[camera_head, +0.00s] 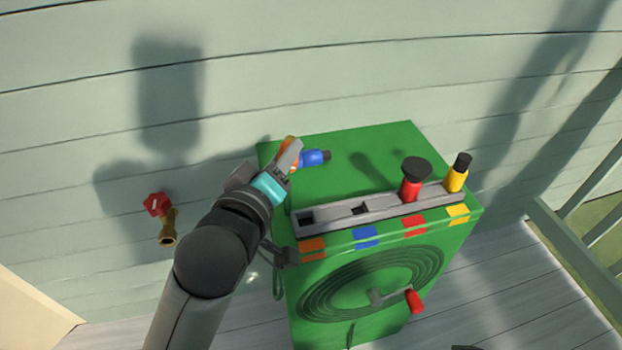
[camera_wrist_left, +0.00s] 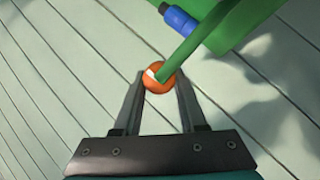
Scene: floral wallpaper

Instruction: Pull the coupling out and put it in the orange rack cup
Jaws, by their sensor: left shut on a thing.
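My left gripper (camera_head: 289,156) is shut on the orange coupling (camera_head: 286,143), at the back left corner of the green box. In the left wrist view the orange coupling (camera_wrist_left: 152,86) shows as a round end between the two fingers (camera_wrist_left: 158,88). A green strip crosses in front of part of it, with a small white patch beside it. The grey rack (camera_head: 333,215) runs along the front of the box top. Its leftmost cup (camera_head: 306,218), above the orange label (camera_head: 312,248), looks empty.
A blue coupling (camera_head: 312,158) lies close right of the gripper. Red (camera_head: 411,187) and yellow (camera_head: 456,178) couplings stand in the rack's right cups. The box front has a red-handled crank (camera_head: 414,301). A brass tap with a red handle (camera_head: 157,204) is on the wall at left.

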